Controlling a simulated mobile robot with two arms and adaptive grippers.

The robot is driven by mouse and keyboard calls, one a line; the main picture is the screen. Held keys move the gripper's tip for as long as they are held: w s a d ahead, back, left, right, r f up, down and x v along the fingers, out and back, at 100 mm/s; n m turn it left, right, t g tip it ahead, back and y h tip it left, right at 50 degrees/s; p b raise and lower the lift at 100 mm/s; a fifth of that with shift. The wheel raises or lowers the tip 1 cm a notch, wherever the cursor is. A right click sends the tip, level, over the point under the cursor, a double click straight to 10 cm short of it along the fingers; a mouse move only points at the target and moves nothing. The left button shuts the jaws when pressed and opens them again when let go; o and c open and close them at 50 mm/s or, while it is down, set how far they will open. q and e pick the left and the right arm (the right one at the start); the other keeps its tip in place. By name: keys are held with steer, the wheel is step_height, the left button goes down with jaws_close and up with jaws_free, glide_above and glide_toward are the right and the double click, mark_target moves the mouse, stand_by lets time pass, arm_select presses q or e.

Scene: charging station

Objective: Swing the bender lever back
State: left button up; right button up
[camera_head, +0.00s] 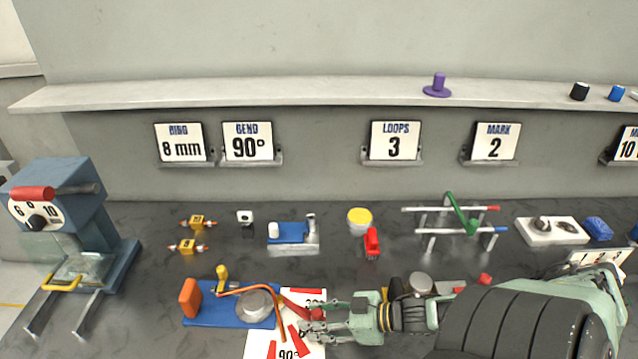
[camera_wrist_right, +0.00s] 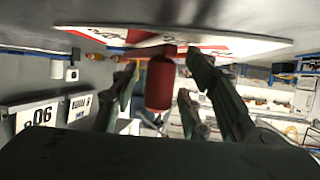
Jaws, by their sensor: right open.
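The bender is a blue base plate (camera_head: 203,316) with an orange block (camera_head: 190,298), a yellow knob (camera_head: 222,275) and a grey round die (camera_head: 255,306). A bent orange rod (camera_head: 262,290) runs past the die and turns toward the front. The lever's red handle (camera_head: 301,306) is right of the die, partly hidden near my right fingers. My right gripper (camera_head: 312,326) is open beside it. In the right wrist view the red handle (camera_wrist_right: 160,84) stands between the spread fingers, with gaps on both sides. My left gripper is not in view.
A white card (camera_head: 262,345) with red marks and "90" lies under the fingers. Behind are a red clamp-like piece (camera_head: 372,243), a yellow-topped cup (camera_head: 359,220) and a rack with rods (camera_head: 455,228). A blue machine (camera_head: 65,205) stands at left.

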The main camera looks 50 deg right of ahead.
steer(key=v, duration=0.6)
steer(key=shift+f, duration=0.15)
steer(key=shift+v, duration=0.8)
steer(key=shift+c, duration=0.3)
